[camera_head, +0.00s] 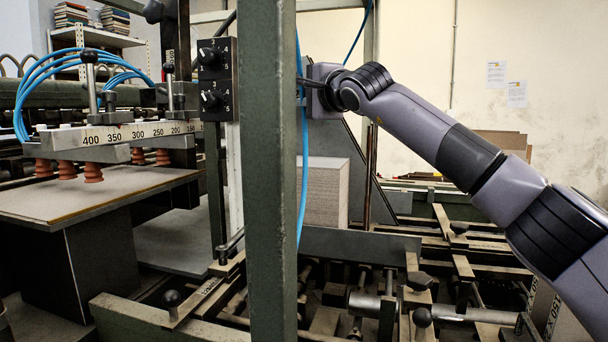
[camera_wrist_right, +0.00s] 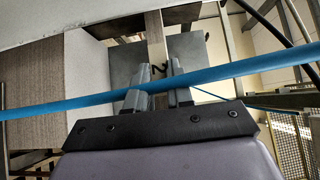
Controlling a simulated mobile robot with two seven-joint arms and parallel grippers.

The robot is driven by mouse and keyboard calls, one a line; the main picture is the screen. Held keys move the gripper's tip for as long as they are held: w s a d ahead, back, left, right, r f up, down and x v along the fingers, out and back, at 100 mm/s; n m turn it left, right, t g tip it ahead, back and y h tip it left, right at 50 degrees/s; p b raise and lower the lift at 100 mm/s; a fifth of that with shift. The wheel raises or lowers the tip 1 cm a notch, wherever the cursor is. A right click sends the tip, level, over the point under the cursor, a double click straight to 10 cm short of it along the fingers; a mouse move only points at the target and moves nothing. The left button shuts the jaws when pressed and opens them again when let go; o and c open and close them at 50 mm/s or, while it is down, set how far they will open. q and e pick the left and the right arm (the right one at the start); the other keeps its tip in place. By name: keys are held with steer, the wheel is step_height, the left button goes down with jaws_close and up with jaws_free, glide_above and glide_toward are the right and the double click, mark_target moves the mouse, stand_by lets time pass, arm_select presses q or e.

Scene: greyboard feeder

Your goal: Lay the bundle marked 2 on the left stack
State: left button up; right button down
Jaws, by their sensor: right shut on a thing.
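My right gripper (camera_wrist_right: 158,78) is shut on a narrow pale bundle (camera_wrist_right: 155,42) with a dark mark like a 2, in the right wrist view. In the head view my right arm reaches in from the right, and its fingertips and the bundle are largely hidden behind the green post. A greyboard stack (camera_head: 324,190) stands just right of the post, below the wrist; a layered stack (camera_wrist_right: 48,105) shows at the left of the wrist view. Another board-topped pile (camera_head: 100,188) lies at left under suction cups. I cannot tell which is the left stack. My left gripper is out of view.
A green upright post (camera_head: 270,180) stands close in front. A blue hose (camera_wrist_right: 80,106) crosses the wrist view over the fingers. A feeder head with a number scale (camera_head: 125,135) and red suction cups sits at left. Rails and knobs fill the lower right.

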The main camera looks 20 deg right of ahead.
step_height(320, 180, down, 14)
steer(key=b, duration=0.2)
stand_by(0.4)
steer(key=c, duration=1)
jaws_free()
steer(key=shift+f, duration=0.1)
steer(key=shift+s, duration=0.1)
